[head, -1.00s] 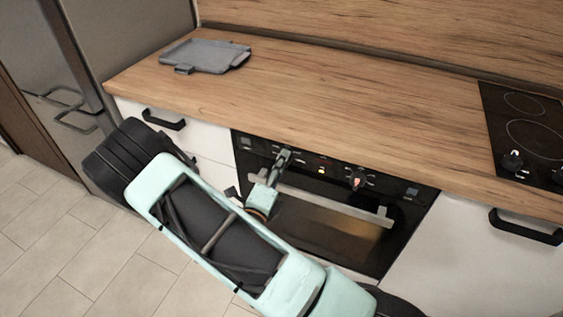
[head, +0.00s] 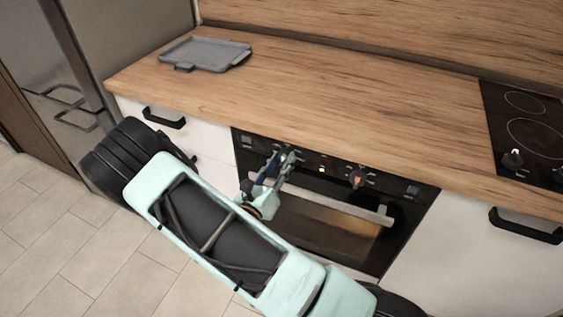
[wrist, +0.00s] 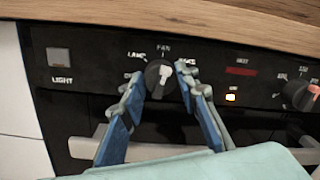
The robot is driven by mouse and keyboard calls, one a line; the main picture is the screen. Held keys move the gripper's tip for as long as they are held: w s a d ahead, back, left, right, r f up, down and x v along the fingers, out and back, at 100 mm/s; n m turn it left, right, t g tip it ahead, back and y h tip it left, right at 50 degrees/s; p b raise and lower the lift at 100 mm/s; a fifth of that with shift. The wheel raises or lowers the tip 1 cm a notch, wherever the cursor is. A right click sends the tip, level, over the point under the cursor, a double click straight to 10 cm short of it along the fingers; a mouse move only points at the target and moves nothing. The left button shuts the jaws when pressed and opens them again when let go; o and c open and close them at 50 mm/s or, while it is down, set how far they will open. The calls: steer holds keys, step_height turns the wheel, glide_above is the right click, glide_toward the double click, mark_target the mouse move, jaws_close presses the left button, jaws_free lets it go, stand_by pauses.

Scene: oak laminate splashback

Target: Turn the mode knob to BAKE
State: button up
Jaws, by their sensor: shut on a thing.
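The round dark mode knob (wrist: 157,76) is on the black oven panel, with LAMP, FAN and a partly covered BAKE label around it. Its pale pointer mark faces up, near FAN and leaning slightly towards BAKE. My gripper (wrist: 159,80) has one finger on each side of the knob and is shut on it. The left finger hides part of the OFF label, and the right fingertip covers the start of BAKE. In the head view my gripper (head: 285,157) is at the left part of the panel and hides most of the knob.
A second knob with a red-orange pointer (head: 357,176) is to the right. An amber lamp (wrist: 231,97) glows below the HEAT window. The oven handle (head: 345,208) runs just below the panel. A grey tray (head: 205,54) lies on the wooden counter (head: 300,95).

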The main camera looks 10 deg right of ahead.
steer(key=m, duration=0.4)
steer(key=shift+b, duration=0.3)
steer(key=shift+m+g+b, duration=0.4)
steer(key=shift+m+b, duration=0.05)
steer(key=shift+m, duration=1.45)
steer(key=o, duration=1.2)
steer(key=shift+c, duration=0.2)
steer(key=v, duration=1.2)
steer(key=shift+f, duration=0.1)
